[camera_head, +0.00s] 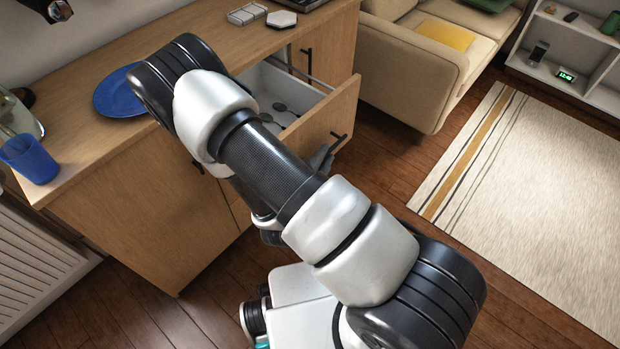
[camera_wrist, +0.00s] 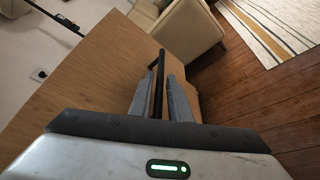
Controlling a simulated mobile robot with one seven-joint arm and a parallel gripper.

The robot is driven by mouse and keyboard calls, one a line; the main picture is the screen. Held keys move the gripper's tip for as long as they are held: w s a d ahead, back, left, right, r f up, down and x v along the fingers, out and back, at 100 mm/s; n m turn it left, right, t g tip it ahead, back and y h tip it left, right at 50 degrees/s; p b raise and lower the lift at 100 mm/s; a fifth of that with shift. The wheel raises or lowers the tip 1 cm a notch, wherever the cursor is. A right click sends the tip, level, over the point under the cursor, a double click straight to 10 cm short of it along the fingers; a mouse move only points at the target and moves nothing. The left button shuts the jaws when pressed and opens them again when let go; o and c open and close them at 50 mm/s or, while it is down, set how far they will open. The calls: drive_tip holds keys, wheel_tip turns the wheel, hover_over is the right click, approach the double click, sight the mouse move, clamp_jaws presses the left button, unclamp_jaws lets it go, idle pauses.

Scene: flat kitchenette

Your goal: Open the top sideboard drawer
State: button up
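The top sideboard drawer (camera_head: 316,118) is pulled out, its white inside showing with a few spoons in it. Its wooden front also shows in the wrist view (camera_wrist: 90,85). The dark bar handle (camera_head: 338,143) sits on the drawer front. In the wrist view the handle (camera_wrist: 159,75) runs between the two grey fingers of my gripper (camera_wrist: 160,90), which are close in on either side and look shut on it. In the head view my arm hides part of the drawer, and only a bit of my gripper (camera_head: 320,158) shows beside the handle.
The wooden sideboard (camera_head: 150,205) carries a blue plate (camera_head: 118,93), a blue cup (camera_head: 29,158) and a white hexagonal piece (camera_head: 282,19). A beige sofa (camera_head: 400,75) stands beyond the drawer. Bare wooden floor and a striped rug (camera_head: 540,190) lie to the right.

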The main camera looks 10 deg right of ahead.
drive_tip(key=p+v, duration=0.1)
drive_tip(key=v, duration=1.4)
drive_tip(key=shift+p, duration=0.35)
drive_tip(key=shift+s+a+r, duration=0.1)
drive_tip(key=shift+s, duration=0.05)
drive_tip(key=s+d+r+m+g, duration=0.3)
drive_tip(key=d+r+m+g, duration=0.2)
drive_tip(key=r+m+g, duration=0.3)
drive_tip(key=s+d+r+m+g, duration=0.3)
drive_tip(key=d+r+m+g, duration=0.3)
drive_tip(key=r, duration=0.4)
drive_tip(key=a+r+m+t+y+p, duration=0.1)
drive_tip(key=a+r+t+y+p, duration=0.1)
drive_tip(key=r+p, duration=0.8)
drive_tip(key=a+r+m+t+y+p, duration=0.2)
drive_tip(key=r+y+p, duration=0.5)
drive_tip(key=r, duration=1.7)
drive_tip(key=a+t+p, duration=0.1)
drive_tip(key=t+p, duration=0.1)
drive_tip(key=p, duration=0.2)
drive_tip(key=shift+r+t, duration=0.25)
drive_tip(key=shift+t, duration=0.15)
